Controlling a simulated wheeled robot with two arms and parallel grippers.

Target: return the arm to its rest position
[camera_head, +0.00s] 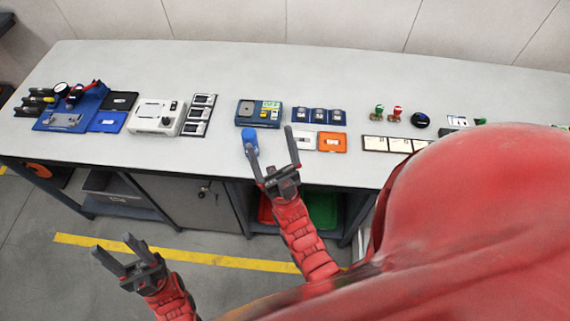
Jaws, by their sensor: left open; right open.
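My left gripper (113,244) is at the lower left, over the floor in front of the bench. It is open and nothing shows between its fingers. My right gripper (270,137) reaches up over the bench's front edge, near the middle. It is open, its two fingers wide apart. A small blue piece (251,138) shows at the tip of its left finger; I cannot tell whether they touch. My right arm is stretched further forward than my left.
The long grey bench (215,165) holds a blue fixture (60,119), a white device (155,117), a green-blue device (259,113), an orange tile (332,142) and stamps (378,112). Red and green bins (322,209) sit below. A large red shape hides the bench's right end.

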